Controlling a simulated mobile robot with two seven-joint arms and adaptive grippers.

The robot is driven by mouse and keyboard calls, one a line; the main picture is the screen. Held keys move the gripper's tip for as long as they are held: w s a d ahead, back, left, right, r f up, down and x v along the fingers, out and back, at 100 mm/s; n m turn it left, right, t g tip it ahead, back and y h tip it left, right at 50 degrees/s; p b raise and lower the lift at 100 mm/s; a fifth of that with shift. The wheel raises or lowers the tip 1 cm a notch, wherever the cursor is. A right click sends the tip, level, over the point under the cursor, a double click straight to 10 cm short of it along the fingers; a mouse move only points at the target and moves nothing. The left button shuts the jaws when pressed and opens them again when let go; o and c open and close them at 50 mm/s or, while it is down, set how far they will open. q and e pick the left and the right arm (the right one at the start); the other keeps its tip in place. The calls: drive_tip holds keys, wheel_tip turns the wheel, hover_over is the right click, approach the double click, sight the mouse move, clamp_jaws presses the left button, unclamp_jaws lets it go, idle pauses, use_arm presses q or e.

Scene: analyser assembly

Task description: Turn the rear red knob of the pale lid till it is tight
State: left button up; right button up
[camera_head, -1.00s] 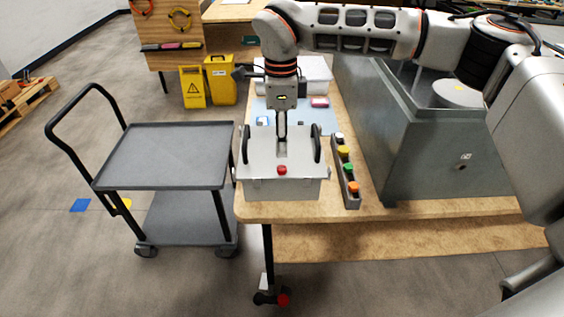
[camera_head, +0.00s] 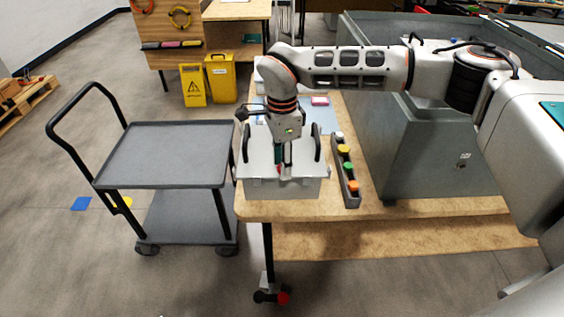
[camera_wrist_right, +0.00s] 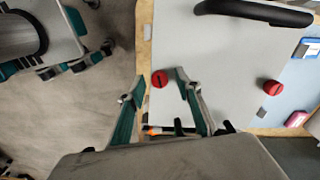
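The pale lid (camera_head: 258,160) sits on a box at the table's front left and also fills the middle of the right wrist view (camera_wrist_right: 218,62). The rear red knob (camera_wrist_right: 273,87) is at the right of the wrist view, outside the fingers. My right gripper (camera_head: 284,172) points down over the lid's front part. In the wrist view, its fingers (camera_wrist_right: 160,76) are spread on either side of the front red knob (camera_wrist_right: 159,79); contact cannot be told. In the head view both knobs are largely hidden by the gripper. My left gripper is not in view.
Black handles (camera_head: 318,143) stand up on the lid's two sides. A narrow rack (camera_head: 352,199) with coloured knobs stands to its right. A blue mat (camera_head: 326,117) lies behind. A metal housing (camera_head: 430,160) stands right of the table, and a grey cart (camera_head: 165,155) left.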

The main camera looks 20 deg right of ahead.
clamp_jaws()
drive_tip(key=shift+m+p, duration=0.5)
drive_tip(key=shift+m, duration=1.2)
unclamp_jaws()
wheel_tip(320, 180, up, 12)
